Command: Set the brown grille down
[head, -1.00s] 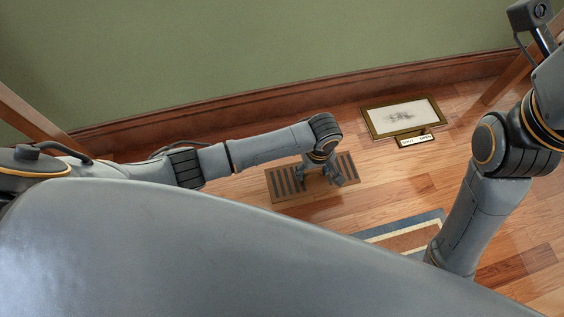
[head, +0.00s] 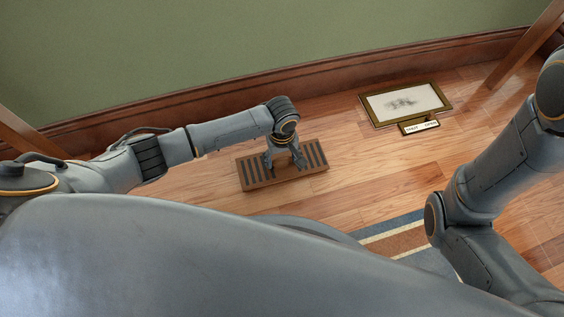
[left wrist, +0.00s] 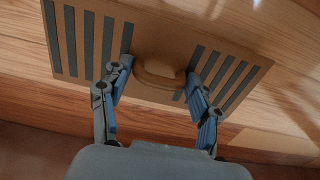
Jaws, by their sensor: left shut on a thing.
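The brown grille (head: 312,157) is a flat board with dark slats on both sides and a raised handle in the middle. My left gripper (head: 285,158) is over its middle, shut on the handle. In the left wrist view the grille (left wrist: 150,22) lies beyond the fingers, and the fingers (left wrist: 158,82) stand at either side of the curved handle. The grille is over the wooden floor near the wall; I cannot tell whether it touches the floor. My right arm shows at the right, but its gripper is out of view.
A framed picture (head: 405,101) with a small label plate (head: 419,126) lies on the floor near the baseboard (head: 200,106). A striped rug (head: 397,240) is at the lower right. Bare floor (head: 375,175) lies between the grille and the picture. A wooden post (head: 524,50) stands at the right.

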